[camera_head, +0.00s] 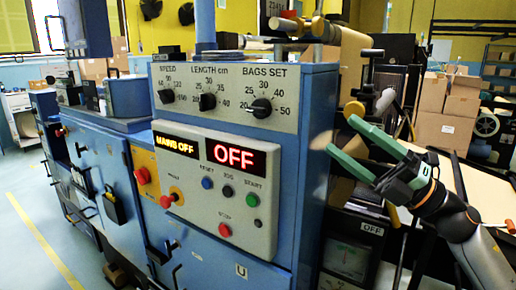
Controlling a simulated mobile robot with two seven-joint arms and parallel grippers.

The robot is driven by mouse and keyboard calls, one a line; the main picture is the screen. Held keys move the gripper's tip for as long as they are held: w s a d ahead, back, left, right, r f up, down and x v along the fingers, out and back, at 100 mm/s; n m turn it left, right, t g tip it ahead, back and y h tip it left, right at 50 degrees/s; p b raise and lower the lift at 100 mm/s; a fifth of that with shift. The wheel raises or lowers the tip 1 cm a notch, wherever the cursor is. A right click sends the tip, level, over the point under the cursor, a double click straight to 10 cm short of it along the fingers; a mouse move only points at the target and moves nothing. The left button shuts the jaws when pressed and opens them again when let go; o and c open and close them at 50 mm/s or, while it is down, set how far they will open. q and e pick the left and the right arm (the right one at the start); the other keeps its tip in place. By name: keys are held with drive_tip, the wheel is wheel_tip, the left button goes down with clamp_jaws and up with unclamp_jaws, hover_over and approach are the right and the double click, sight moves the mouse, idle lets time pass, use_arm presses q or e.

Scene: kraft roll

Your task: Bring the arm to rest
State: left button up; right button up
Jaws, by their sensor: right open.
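My right gripper (341,135) has green fingers and comes in from the right edge on a dark arm. Its fingers are apart and I see nothing between them. The fingertips point up and left, at the right side of the blue machine (312,140) in the picture; I cannot tell whether they touch it. My left gripper is not in view.
The control panel (215,185) has knobs, buttons and displays reading "MAINS OFF" and "OFF". A red mushroom button (142,176) sits left of it. Cardboard boxes (440,128) are stacked behind my right arm. Floor (25,235) shows free at left.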

wheel_tip(320, 180, down, 32)
drive_tip(key=d+m+t+h, duration=0.3)
drive_tip(key=m+t+h, duration=0.6)
drive_tip(key=m+h, duration=1.05)
drive_tip(key=s+a+f+m+g, duration=0.1)
drive_tip(key=s+f+m+g, duration=0.9)
drive_tip(key=s+f, duration=1.3)
wheel_tip(320, 180, down, 4)
drive_tip(key=m, duration=0.4)
drive_tip(key=shift+s+a+r+p, duration=0.15)
drive_tip(key=shift+s+a+p, duration=0.15)
drive_tip(key=shift+p, duration=0.05)
